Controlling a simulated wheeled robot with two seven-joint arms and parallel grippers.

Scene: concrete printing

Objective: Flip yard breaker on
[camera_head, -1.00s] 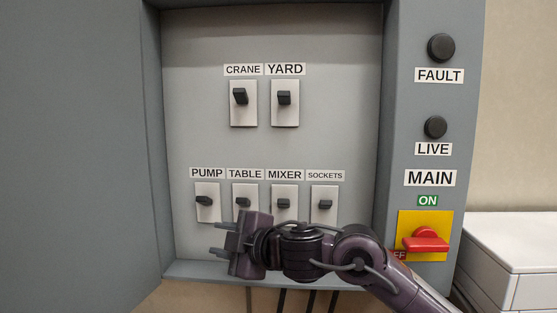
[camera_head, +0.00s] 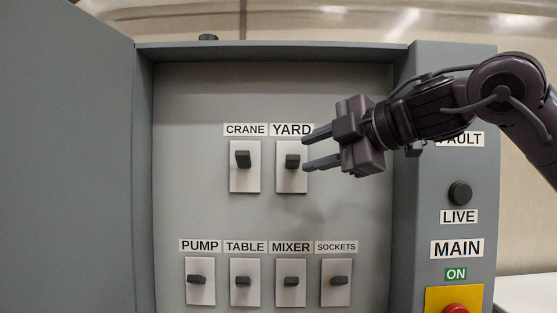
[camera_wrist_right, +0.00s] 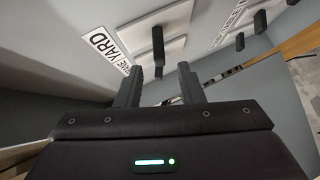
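The yard breaker (camera_head: 291,178) is a white plate with a dark lever, under the YARD label (camera_head: 291,129) in the upper row. Its lever also shows just beyond my fingers in the right wrist view (camera_wrist_right: 158,46). Whether the lever is on or off is hard to tell. My right gripper (camera_head: 307,152) is open and empty, its fingers pointing left at the yard breaker's right side. The lever lies roughly in line with the gap between the fingertips; contact is not visible. My left gripper is not in view.
The crane breaker (camera_head: 244,180) sits close left of yard. Below are the pump (camera_head: 200,290), table (camera_head: 244,291), mixer (camera_head: 290,290) and sockets (camera_head: 336,290) breakers. The open door (camera_head: 65,160) stands at left. The LIVE lamp (camera_head: 459,193) and red main switch (camera_head: 455,309) are at right.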

